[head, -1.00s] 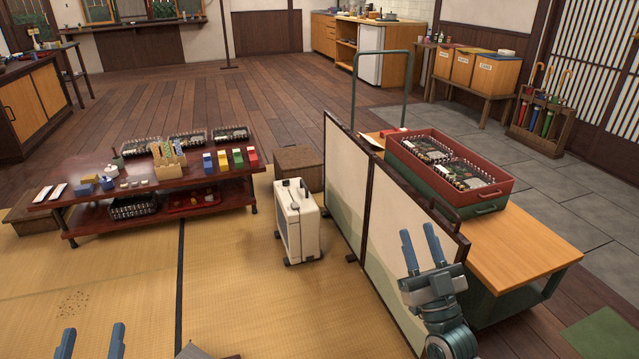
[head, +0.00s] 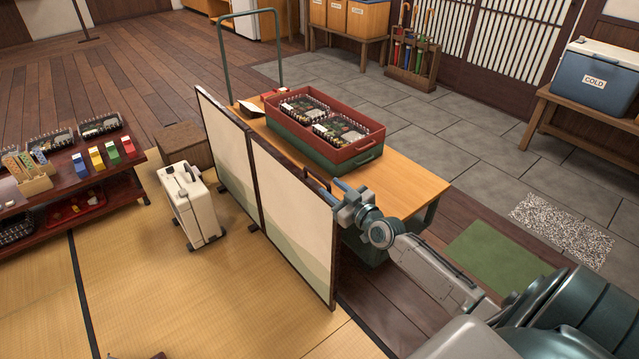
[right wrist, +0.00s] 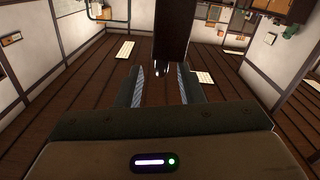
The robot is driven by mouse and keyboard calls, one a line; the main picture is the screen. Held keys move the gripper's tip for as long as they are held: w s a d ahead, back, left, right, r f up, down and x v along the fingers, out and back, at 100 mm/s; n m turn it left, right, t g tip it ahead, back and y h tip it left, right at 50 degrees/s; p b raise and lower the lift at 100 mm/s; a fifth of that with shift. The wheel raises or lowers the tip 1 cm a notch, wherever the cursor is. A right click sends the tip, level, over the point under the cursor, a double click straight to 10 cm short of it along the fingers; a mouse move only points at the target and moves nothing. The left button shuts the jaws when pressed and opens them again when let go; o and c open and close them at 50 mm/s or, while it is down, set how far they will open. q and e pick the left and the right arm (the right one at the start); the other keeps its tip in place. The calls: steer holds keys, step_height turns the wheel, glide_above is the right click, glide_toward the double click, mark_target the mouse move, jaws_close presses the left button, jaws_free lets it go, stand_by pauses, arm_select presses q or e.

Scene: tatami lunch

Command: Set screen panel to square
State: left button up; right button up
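The screen panel is a two-leaf folding screen with cream leaves and dark wood frames. In the head view its far leaf (head: 228,155) and near leaf (head: 290,225) stand upright in nearly one line on the tatami edge. My right gripper (head: 342,200) is at the upper part of the near leaf's free edge. In the right wrist view a dark upright bar (right wrist: 171,35), likely that frame edge, shows ahead between the spread fingers (right wrist: 163,88). I cannot tell whether they touch it. My left gripper is outside the head view.
A wooden-topped cart (head: 420,188) with red and green crates (head: 365,155) stands close behind the screen. A white wheeled case (head: 188,207) and a box stool (head: 183,146) stand in front, left. Open tatami (head: 200,290) lies before the screen. A cooler (head: 596,78) is right.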

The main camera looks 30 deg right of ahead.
steer(key=shift+w+a+b, duration=0.15)
steer(key=shift+w+b, duration=0.15)
steer(key=shift+w, duration=1.1)
steer(key=shift+w+a+b, duration=0.1)
steer(key=shift+w+b, duration=0.15)
steer(key=shift+w, duration=1.1)
steer(key=shift+c, duration=0.2)
steer(key=shift+r, duration=0.1)
jaws_close()
